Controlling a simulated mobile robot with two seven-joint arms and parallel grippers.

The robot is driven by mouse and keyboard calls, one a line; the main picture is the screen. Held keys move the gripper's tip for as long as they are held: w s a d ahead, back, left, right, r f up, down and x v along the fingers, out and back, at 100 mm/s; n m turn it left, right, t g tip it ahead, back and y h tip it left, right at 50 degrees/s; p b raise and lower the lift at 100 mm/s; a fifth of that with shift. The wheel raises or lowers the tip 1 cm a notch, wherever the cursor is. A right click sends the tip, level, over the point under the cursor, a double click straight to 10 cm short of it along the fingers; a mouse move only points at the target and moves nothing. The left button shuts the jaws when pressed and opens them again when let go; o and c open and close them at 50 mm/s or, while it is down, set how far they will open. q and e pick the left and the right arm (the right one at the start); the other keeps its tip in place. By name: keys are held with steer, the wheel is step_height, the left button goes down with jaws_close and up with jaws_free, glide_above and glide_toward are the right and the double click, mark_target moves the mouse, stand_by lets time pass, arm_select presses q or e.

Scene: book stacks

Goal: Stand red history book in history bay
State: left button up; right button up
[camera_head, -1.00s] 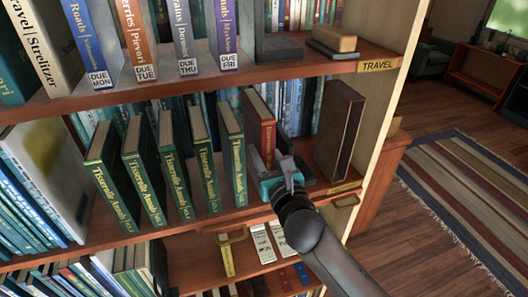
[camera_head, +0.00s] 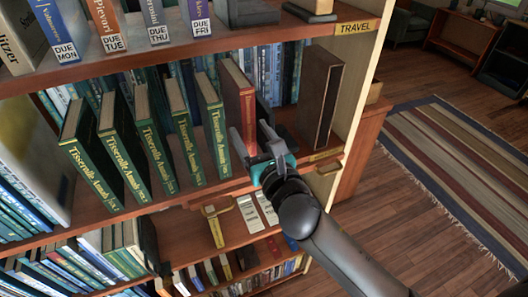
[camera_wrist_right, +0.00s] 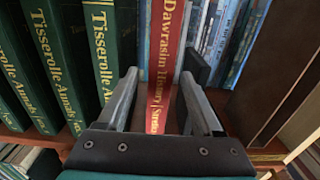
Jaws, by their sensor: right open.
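The red book (camera_head: 238,104), its spine lettered "Dawrasim History", stands upright on the middle shelf, right of a row of green books. It also shows in the right wrist view (camera_wrist_right: 165,45). My right gripper (camera_head: 252,136) is open in front of the lower spine. In the wrist view its fingers (camera_wrist_right: 158,80) lie to either side of the spine, with a visible gap on the right; contact on the left cannot be told. My left gripper is not in view.
Green "Tisserolle Annals" books (camera_head: 212,125) stand close on the left. A dark brown upright block (camera_head: 320,97) stands to the right, with some bare shelf before it. The travel shelf (camera_head: 290,32) overhangs above. A striped rug (camera_head: 450,165) lies on the open floor.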

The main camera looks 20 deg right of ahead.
steer(key=s, duration=0.8)
steer(key=shift+d+b, duration=0.15)
steer(key=shift+b, duration=0.25)
steer(key=shift+w, duration=0.1)
steer(key=s+d+f+m+g, duration=0.1)
steer(key=s+f+m+g, duration=0.3)
steer(key=f, duration=0.8)
steer(key=s+d+f+m+g, duration=0.1)
steer(key=f+m+g, duration=0.1)
steer(key=f+m, duration=0.75)
steer(key=s+d+f+m+g, duration=0.2)
steer(key=f+m+g, duration=0.1)
steer(key=f, duration=1.1)
steer(key=s+f+m+g, duration=0.4)
steer(key=s+f+m, duration=0.4)
steer(key=s, duration=0.6)
steer(key=s+f+m+g, duration=0.4)
steer(key=s+f+m, duration=0.5)
steer(key=s, duration=0.5)
steer(key=shift+f+h, duration=0.3)
steer(key=shift+f, duration=0.45)
